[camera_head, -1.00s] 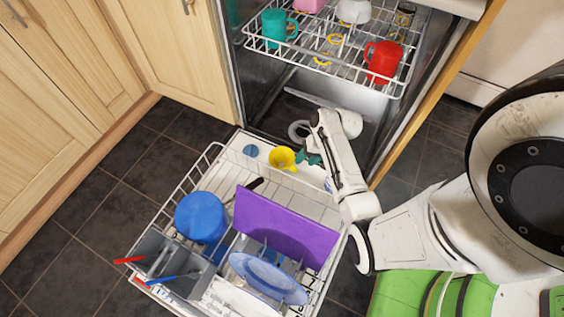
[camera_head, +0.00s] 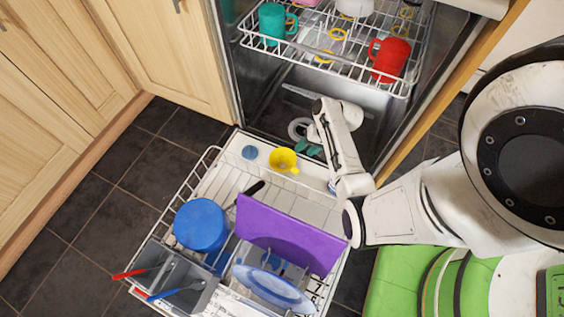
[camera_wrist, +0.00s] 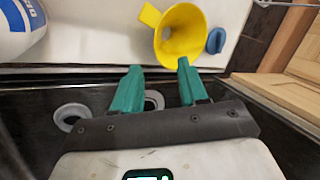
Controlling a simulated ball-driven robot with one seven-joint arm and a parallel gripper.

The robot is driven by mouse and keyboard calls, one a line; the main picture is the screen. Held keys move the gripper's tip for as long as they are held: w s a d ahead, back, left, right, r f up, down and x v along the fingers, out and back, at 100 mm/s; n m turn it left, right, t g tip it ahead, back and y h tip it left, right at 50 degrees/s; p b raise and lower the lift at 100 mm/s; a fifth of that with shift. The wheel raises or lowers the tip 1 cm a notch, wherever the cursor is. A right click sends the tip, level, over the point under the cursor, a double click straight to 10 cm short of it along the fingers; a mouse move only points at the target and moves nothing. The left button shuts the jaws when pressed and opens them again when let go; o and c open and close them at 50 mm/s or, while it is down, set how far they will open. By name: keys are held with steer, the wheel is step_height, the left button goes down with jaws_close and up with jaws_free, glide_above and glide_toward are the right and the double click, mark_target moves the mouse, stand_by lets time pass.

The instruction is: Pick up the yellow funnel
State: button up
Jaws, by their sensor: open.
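The yellow funnel (camera_head: 283,160) sits at the far end of the open dishwasher door, with its wide mouth facing up and its spout or handle to the lower right. It also shows in the wrist view (camera_wrist: 180,38), just beyond the fingertips. My gripper (camera_head: 308,148) has teal fingers and is beside the funnel, to its right and slightly farther back in the head view. In the wrist view the two fingers (camera_wrist: 158,68) are apart, with nothing between them. The funnel is not touched by them as far as I can see.
A blue cap (camera_head: 250,152) lies left of the funnel. The lower rack holds a blue pot (camera_head: 201,222), a purple board (camera_head: 288,235) and blue plates (camera_head: 270,288). The upper rack (camera_head: 330,50) with mugs hangs above. A white bottle (camera_wrist: 18,28) lies left in the wrist view.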

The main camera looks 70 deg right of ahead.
mark_target(295, 160)
steer(key=b+x, duration=0.1)
steer(key=x, duration=0.3)
steer(key=shift+w+f+b, duration=0.1)
steer(key=shift+f+b, duration=0.05)
steer(key=shift+b, duration=0.25)
steer(key=b+x, duration=0.2)
steer(key=x, duration=0.1)
steer(key=b+x, duration=0.1)
steer(key=x, duration=0.1)
steer(key=shift+s+a, duration=0.25)
steer(key=shift+a, duration=0.05)
jaws_close()
